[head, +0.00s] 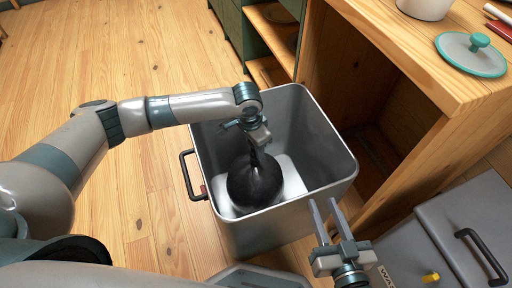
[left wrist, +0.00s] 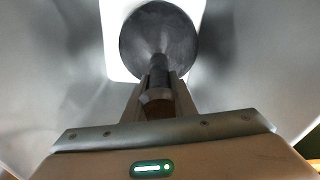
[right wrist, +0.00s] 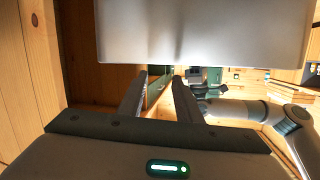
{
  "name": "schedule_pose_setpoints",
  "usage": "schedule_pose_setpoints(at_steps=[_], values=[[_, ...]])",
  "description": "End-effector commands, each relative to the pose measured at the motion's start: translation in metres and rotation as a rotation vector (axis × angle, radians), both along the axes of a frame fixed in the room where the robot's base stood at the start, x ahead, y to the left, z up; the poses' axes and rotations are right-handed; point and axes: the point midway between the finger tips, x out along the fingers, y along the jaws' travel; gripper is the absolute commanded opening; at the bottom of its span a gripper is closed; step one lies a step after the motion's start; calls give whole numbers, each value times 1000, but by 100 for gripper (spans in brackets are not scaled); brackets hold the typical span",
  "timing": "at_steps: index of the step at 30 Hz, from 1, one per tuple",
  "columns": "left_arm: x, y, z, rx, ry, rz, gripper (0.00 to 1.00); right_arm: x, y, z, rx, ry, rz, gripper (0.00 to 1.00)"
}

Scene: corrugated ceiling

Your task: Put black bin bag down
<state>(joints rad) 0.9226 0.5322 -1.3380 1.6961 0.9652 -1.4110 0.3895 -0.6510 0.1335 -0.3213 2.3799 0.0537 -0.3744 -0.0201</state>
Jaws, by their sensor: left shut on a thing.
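The black bin bag (head: 254,183) is a round, dark bundle with a narrow neck, inside a grey open-topped bin (head: 287,222). My left gripper (head: 257,140) reaches down into the bin and is shut on the bag's neck. In the left wrist view the bag (left wrist: 158,38) hangs or rests below the fingers, over the bin's pale floor. I cannot tell whether the bag touches the floor. My right gripper (head: 325,220) is open and empty, just outside the bin's near right corner. In the right wrist view its fingers (right wrist: 160,95) are spread below the grey bin wall (right wrist: 205,30).
The bin has a black side handle (head: 190,175). A wooden counter (head: 440,90) with an open compartment stands at the right, with a teal-rimmed lid (head: 471,54) on top. A grey lidded box with a black handle (head: 483,255) is at lower right. The wooden floor (head: 90,60) at left is clear.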

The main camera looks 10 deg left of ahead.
Motion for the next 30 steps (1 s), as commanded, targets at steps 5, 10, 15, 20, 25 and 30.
schedule_pose_setpoints(at_steps=[5, 10, 15, 20, 25, 30], values=[[0, 0, -1, 0, 0, 0, 36, 0, -1, -3, -5, 16, 0, 31], [0, 0, -1, 0, 0, 0, 43, 0, -1, -3, -5, 14, -1, 31], [0, 0, -1, 0, 0, 0, 43, 0, -1, -3, -5, 14, 0, 31], [0, 0, 0, 1, -1, 0, 43, 0, -1, -1, -2, 3, -1, 31], [-1, 1, 16, -1, -1, 0, 43, -2, -2, -7, -13, 49, 1, 31], [-3, 2, 41, -1, -2, -1, 43, -8, -8, -24, -42, 151, 2, 31]])
